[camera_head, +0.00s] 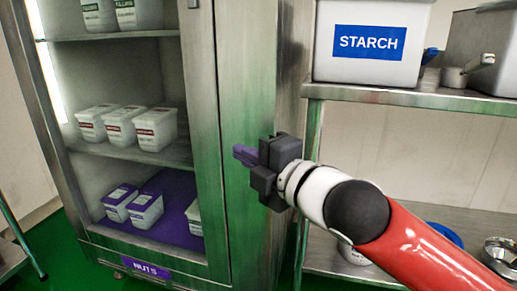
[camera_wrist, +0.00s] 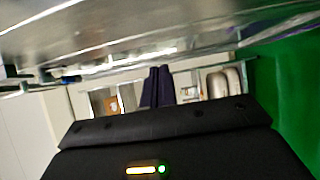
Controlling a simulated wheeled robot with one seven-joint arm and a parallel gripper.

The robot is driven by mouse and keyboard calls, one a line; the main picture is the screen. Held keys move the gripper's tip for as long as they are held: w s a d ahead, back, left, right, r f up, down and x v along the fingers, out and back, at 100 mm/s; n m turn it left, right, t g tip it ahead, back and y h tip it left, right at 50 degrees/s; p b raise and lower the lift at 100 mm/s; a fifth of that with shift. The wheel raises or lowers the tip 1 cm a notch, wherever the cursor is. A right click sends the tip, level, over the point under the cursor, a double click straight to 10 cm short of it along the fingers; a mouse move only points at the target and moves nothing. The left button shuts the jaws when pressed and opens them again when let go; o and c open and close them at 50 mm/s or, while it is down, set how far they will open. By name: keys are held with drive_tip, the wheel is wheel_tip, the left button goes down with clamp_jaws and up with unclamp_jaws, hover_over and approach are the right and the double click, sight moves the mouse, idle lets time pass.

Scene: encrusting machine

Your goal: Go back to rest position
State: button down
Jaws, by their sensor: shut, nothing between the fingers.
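My gripper (camera_head: 243,155) is in the middle of the head view, at the end of my red and white arm. It is shut and holds nothing. It points left, in front of the cabinet's right-hand frame as seen in this view. In the wrist view the two dark fingers (camera_wrist: 157,87) stand close together at the centre. My arm reaches in from the lower right corner of the head view.
A steel cabinet (camera_head: 232,60) with shelves of white tubs (camera_head: 155,129) stands at left, its bottom labelled NUTS (camera_head: 152,269). At right, a steel shelf unit (camera_head: 420,98) bears a STARCH bin (camera_head: 335,68). Bowls (camera_head: 500,252) sit lower, behind my arm. The floor is green.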

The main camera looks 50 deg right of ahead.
drive_tip(key=a+f+m+g+p, duration=0.5)
drive_tip(key=a+m+g, duration=0.1)
drive_tip(key=a+m, duration=0.2)
drive_tip(key=a+f+m+g+y+p, duration=0.1)
drive_tip(key=a+f+m+g+p, duration=0.4)
drive_tip(key=a+m, duration=0.4)
drive_tip(key=shift+s+a+g+y+p, duration=0.3)
drive_tip(key=shift+s+a+g+p, duration=0.1)
drive_tip(key=shift+a+g+p, duration=0.4)
drive_tip(key=shift+w, duration=0.1)
